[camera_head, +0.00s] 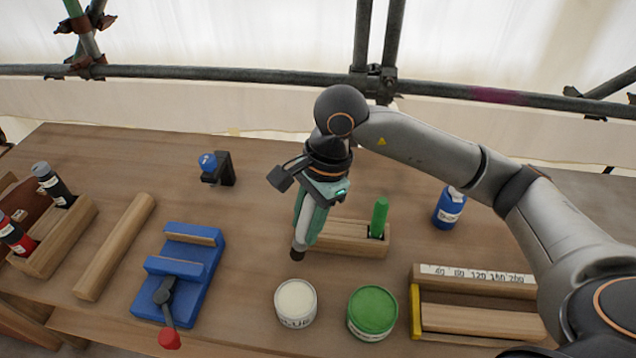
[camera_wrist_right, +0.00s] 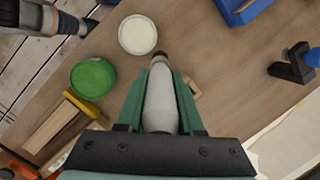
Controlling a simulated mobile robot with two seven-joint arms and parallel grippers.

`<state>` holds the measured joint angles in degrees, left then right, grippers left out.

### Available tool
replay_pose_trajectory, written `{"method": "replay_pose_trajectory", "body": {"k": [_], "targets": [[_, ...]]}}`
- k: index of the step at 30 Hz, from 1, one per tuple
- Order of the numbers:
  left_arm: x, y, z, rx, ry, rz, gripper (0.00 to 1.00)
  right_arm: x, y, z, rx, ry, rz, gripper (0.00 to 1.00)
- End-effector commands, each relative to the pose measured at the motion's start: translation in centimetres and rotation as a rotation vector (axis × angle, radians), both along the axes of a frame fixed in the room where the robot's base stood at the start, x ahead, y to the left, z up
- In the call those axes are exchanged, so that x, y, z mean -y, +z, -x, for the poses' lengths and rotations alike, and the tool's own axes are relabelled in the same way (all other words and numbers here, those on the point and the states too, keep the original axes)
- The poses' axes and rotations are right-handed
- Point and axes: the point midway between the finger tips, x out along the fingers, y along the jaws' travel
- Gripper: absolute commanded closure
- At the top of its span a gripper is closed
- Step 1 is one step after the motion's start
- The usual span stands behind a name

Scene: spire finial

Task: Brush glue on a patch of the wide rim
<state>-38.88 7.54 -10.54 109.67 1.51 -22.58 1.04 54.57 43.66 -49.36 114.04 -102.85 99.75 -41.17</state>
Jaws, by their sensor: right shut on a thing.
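My right gripper (camera_head: 312,205) hangs above the middle of the bench, with green fingers shut on a brush (camera_head: 299,243). The brush points down, with a pale handle (camera_wrist_right: 159,100) and a dark brown end (camera_wrist_right: 160,59) in the right wrist view. The open glue pot (camera_head: 296,304), filled with cream-white glue, stands in front of the brush and apart from it; it also shows in the wrist view (camera_wrist_right: 138,35). I cannot make out a wide rim of a finial in either view. My left gripper is out of view.
A green pot (camera_head: 372,312) stands right of the glue. A blue vise (camera_head: 180,272), a wooden bar (camera_head: 115,245), a black stand (camera_head: 221,169), a blue bottle (camera_head: 449,207) and a grit-labelled rack (camera_head: 478,318) stand around.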

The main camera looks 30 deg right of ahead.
Motion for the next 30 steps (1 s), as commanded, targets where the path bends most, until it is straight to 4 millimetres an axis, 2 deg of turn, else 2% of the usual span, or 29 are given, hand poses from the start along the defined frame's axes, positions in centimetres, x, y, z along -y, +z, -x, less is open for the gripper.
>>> {"method": "replay_pose_trajectory", "body": {"k": [1, 4, 8, 14, 24, 30], "targets": [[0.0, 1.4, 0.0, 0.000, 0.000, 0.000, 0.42, -0.8, 0.9, 1.1, -0.002, 0.007, -0.032, 1.00], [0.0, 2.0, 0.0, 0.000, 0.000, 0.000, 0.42, -1.9, 1.3, 2.7, -0.006, 0.011, -0.081, 1.00], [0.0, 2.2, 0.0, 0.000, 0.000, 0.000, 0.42, -2.7, 1.4, 3.7, -0.008, 0.012, -0.113, 1.00], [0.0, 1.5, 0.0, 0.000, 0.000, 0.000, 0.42, -2.8, 0.4, 3.8, -0.009, 0.012, -0.118, 1.00], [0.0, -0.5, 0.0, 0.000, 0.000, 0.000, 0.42, -2.8, -3.1, 3.8, -0.010, 0.013, -0.115, 1.00], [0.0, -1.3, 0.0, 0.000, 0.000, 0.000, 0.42, -2.8, -4.5, 3.7, -0.008, 0.012, -0.116, 1.00]]}}
